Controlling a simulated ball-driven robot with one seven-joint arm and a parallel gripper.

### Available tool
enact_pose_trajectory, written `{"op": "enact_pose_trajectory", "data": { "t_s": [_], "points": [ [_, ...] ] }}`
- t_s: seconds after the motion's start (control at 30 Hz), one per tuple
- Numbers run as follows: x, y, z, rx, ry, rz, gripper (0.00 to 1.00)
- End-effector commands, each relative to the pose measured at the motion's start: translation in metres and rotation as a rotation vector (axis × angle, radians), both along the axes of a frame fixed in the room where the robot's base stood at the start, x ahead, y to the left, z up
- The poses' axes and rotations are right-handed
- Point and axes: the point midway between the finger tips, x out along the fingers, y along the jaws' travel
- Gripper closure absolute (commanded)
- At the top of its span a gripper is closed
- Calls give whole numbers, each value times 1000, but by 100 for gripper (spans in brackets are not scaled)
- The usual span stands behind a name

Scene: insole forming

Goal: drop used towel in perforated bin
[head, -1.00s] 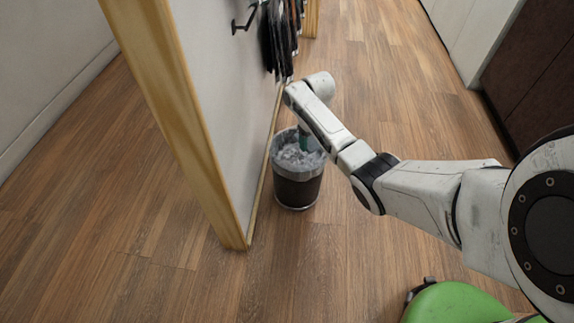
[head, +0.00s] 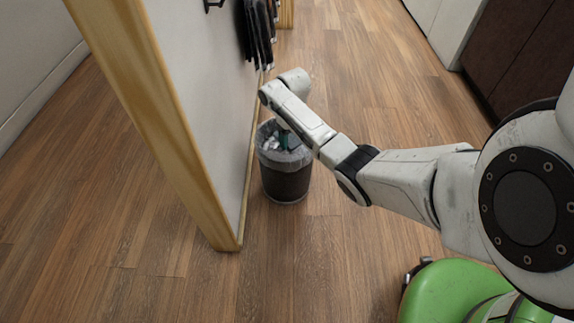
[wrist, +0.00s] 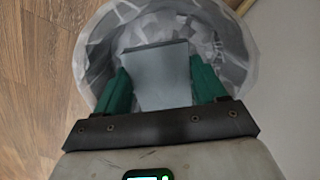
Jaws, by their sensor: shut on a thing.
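The perforated bin (head: 286,182) is dark, with a pale translucent liner over its rim, and stands upright on the floor against the end wall. In the wrist view its liner (wrist: 92,55) rings the picture, with crumpled pale waste inside. My gripper (wrist: 162,85) has green fingers, which are shut on the used towel (wrist: 160,78), a flat grey-blue piece. The towel is over the bin's opening; its height above the waste is hard to tell. In the head view my gripper (head: 286,139) is at the bin's mouth, partly hidden by my wrist, and the towel cannot be made out.
A wood-edged wall (head: 205,110) stands close along the bin's left side. Dark items (head: 258,35) hang on it above and behind the bin. Dark cabinets (head: 515,55) stand at the right. The wooden floor (head: 380,100) is clear between.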

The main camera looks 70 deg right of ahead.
Motion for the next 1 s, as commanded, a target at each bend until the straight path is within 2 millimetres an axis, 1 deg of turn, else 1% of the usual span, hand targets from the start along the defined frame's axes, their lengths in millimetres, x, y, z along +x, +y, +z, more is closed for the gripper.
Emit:
{"op": "enact_pose_trajectory", "data": {
  "t_s": [0.23, 0.27, 0.53, 0.8, 0.87, 0.97, 1.0],
  "points": [
    [0, 0, 0, 0, 0, 0, 62],
    [0, 0, 0, 0, 0, -1, 27],
    [0, 0, 0, 0, 0, -1, 1],
    [0, 0, 2, 0, 0, -1, 0],
    [0, 0, 7, 0, -1, 0, 0],
    [0, 0, 22, 0, -1, -1, 0],
    [0, 0, 30, 0, -1, -1, 0]
  ]
}}
